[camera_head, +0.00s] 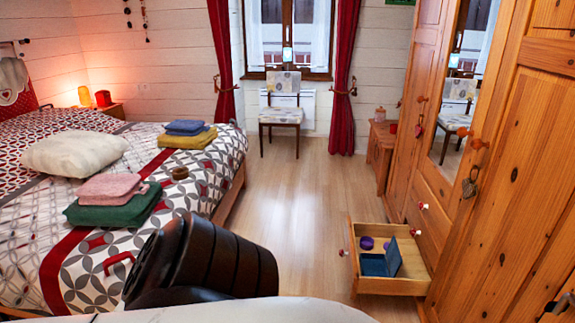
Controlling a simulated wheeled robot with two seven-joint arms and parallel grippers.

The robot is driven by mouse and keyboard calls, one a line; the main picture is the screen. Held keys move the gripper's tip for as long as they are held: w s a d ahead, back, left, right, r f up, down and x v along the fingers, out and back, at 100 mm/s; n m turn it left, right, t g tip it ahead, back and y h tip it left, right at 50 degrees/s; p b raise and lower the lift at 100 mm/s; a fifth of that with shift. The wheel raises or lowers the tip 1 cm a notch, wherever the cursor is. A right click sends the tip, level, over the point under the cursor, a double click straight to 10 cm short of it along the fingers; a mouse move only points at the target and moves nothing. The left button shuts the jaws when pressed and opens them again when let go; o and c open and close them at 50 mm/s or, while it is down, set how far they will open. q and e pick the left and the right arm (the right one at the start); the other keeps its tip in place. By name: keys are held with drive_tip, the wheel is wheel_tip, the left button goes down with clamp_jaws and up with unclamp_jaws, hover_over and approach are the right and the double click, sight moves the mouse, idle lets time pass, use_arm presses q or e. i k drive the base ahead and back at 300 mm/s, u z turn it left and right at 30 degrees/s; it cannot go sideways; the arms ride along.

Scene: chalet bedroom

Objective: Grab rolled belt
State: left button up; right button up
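A small brown coil (180,173), which looks like the rolled belt, lies on the patterned bed (80,290) near its right side. It sits between the stacks of folded clothes, apart from them. Two purple rolled items (367,243) lie in the open drawer at the lower right; I cannot tell what they are. A black ribbed link of my arm fills the lower middle and covers part of the bed's near edge.
Folded pink and green clothes (110,187), blue and yellow clothes (187,132) and a white pillow (75,153) are on the bed. The open drawer (395,287) juts from the wooden wardrobe (510,170). A chair (282,105) stands by the window. The floor between is clear.

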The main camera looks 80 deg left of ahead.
sight(181, 174)
drive_tip(key=u, duration=2.6)
drive_tip(key=i, duration=3.8)
drive_tip(key=u, duration=2.7)
